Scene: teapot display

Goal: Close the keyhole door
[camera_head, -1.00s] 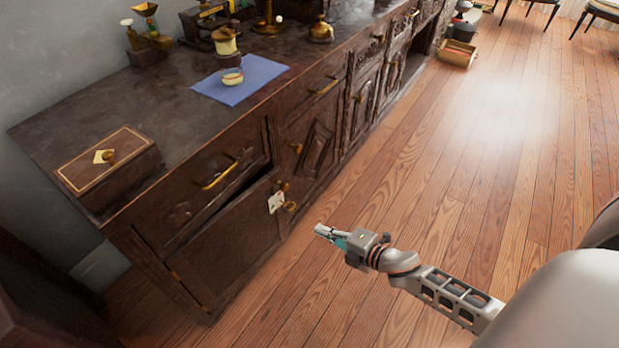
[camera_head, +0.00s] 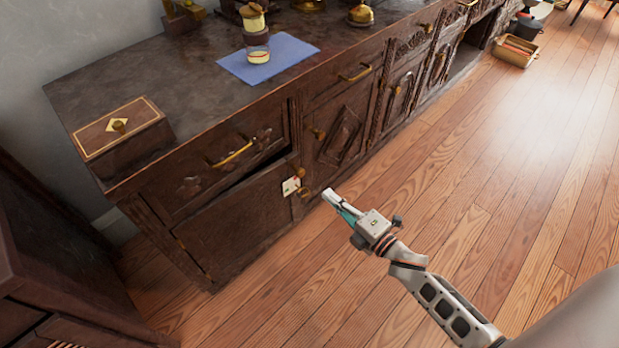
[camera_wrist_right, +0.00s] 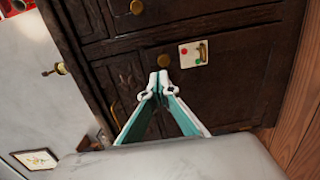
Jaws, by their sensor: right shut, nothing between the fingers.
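The keyhole door (camera_head: 235,215) is the dark carved panel low at the near left end of the cabinet in the head view. A dark gap widens to the right along its top edge, so it looks slightly ajar. A pale plate (camera_head: 291,186) and a brass knob (camera_head: 304,192) sit at its right edge. The plate, with a red and a green dot, also shows in the right wrist view (camera_wrist_right: 194,54). My right gripper (camera_head: 330,194) is shut and empty, just right of the knob. Whether its tips touch anything is unclear. My left gripper is out of view.
A drawer (camera_head: 215,160) with a brass handle is above the door. A wooden box (camera_head: 122,137) and a blue cloth (camera_head: 285,62) lie on the cabinet top. Dark furniture (camera_head: 55,260) stands at the left.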

